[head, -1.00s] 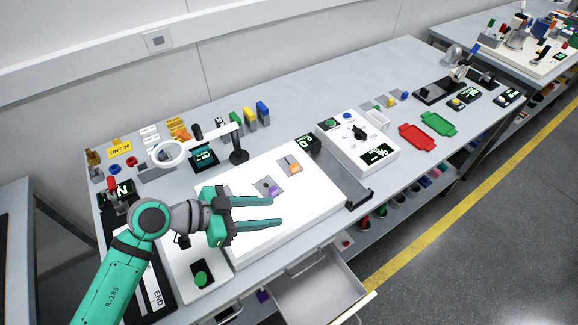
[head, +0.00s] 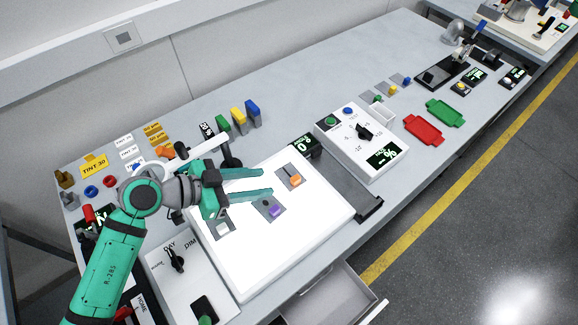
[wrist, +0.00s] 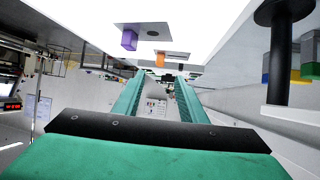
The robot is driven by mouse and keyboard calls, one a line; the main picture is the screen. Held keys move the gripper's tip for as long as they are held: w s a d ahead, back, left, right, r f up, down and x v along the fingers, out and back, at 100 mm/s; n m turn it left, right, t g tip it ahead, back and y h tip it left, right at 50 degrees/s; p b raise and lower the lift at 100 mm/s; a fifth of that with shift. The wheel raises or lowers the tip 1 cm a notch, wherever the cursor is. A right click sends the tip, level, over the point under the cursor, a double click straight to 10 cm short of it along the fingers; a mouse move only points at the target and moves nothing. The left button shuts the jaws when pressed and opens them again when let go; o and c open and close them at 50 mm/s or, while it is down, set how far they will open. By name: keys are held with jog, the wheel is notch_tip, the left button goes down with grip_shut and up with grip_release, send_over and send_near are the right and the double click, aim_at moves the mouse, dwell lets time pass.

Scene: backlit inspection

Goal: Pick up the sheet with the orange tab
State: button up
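The sheet with the orange tab (head: 287,172) is a small grey square lying on the lit white panel (head: 318,215). Its orange tab (head: 295,181) also shows in the wrist view (wrist: 160,60), ahead of the fingers. A grey sheet with a purple tab (head: 275,211) lies nearer the front. A third grey sheet with a whitish tab (head: 222,229) lies to the left. My gripper (head: 269,183) is open and empty, its fingers pointing right over the panel. In the head view, the fingertips are just left of the orange-tab sheet and appear apart from it.
A ring magnifier on a black post (head: 231,155) stands behind my gripper. A white dial box (head: 357,143) is to the right of the panel. Yellow and blue blocks (head: 253,110) stand at the back. An open drawer (head: 335,297) sticks out below the front edge.

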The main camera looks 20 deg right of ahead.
aim_at(292, 179)
jog(key=x, duration=0.4)
jog(key=shift+s+d+f, duration=0.2)
jog(key=shift+s, duration=0.15)
jog(key=shift+w+x, duration=0.15)
jog(key=shift+x, duration=1.2)
jog(key=shift+w+x, duration=0.15)
jog(key=shift+x, duration=1.2)
jog(key=shift+r, duration=0.1)
jog(key=shift+c, duration=0.3)
grip_shut()
